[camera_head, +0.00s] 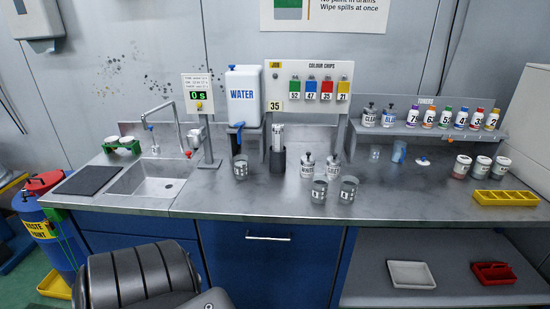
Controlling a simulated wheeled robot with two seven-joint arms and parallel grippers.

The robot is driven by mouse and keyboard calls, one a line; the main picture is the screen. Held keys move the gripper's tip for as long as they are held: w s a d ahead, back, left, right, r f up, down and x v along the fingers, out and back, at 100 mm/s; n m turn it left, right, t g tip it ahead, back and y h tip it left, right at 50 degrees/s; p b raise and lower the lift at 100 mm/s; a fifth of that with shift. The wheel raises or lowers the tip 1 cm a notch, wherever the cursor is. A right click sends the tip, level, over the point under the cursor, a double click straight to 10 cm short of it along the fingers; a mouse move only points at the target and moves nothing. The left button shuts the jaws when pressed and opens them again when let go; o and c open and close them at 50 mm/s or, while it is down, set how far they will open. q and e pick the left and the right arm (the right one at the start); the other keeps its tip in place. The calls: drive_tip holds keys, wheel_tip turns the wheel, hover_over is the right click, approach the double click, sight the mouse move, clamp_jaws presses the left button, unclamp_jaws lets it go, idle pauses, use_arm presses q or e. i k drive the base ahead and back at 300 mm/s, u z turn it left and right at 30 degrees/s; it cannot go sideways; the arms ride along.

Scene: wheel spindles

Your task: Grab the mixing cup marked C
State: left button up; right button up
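One cup (240,168) is below the water tank's tap. Another cup (319,190) stands near the counter's front edge, with a third cup (348,189) just to its right. The letters on the cups are too small to read, so I cannot tell which is C. A dark ribbed part, likely of my own arm, fills the bottom left. Neither gripper shows, and nothing is seen touching the cups.
A sink (155,178) is at left. Toner bottles line a raised shelf (430,131) at right. A yellow tray (505,198) is at the right end. Counter between sink and cups is clear.

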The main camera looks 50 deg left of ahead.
sight(241, 168)
drive_tip(key=u, duration=0.2)
drive_tip(key=i, duration=0.8)
drive_tip(key=u, duration=1.2)
drive_tip(key=i, duration=0.6)
drive_tip(key=u, duration=0.55)
